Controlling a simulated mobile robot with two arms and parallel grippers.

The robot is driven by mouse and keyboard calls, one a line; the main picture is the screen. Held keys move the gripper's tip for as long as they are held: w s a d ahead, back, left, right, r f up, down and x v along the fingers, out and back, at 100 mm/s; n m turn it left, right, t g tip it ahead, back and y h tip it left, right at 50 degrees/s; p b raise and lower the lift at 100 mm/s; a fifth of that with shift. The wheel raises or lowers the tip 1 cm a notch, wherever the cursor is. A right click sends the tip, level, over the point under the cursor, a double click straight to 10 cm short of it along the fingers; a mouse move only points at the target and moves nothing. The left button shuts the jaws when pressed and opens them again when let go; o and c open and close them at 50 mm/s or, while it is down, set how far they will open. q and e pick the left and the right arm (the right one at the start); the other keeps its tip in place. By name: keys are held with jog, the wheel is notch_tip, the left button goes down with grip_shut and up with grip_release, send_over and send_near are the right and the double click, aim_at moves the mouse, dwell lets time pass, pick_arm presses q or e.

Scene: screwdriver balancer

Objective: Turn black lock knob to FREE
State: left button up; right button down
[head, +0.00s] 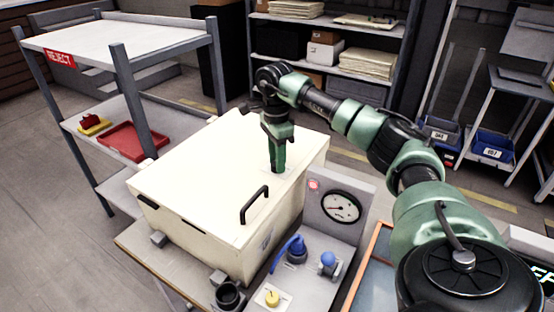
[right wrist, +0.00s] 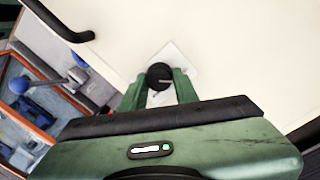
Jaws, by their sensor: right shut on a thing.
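The black lock knob (right wrist: 159,76) shows in the right wrist view, with a pale line across its face. It sits on a white plate (right wrist: 182,57) on the cream lid of a box (head: 220,165). My right gripper (head: 277,168) points down onto the lid. Its two green fingers (right wrist: 160,88) are shut on the knob, one on each side. In the head view the fingers hide the knob. I cannot read any FREE or LOCK marking. My left gripper is not in view.
A black handle (head: 255,204) stands up from the lid. A REJECT rack (head: 125,42) stands at the left.

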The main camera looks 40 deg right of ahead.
jog(key=shift+m, duration=0.3)
jog(key=m+p, duration=0.1)
jog(key=m, duration=0.1)
jog(key=shift+m, duration=0.4)
jog(key=m+p, duration=0.1)
jog(key=m, duration=0.4)
jog(key=shift+s, duration=0.1)
jog(key=m+p, duration=0.1)
jog(key=m, duration=0.4)
jog(key=shift+t, duration=0.3)
jog(key=shift+a+m+p, duration=0.1)
jog(key=shift+m+p, duration=0.2)
jog(key=shift+m, duration=1.9)
jog(key=c, duration=1.1)
grip_release()
jog(key=shift+o, duration=0.2)
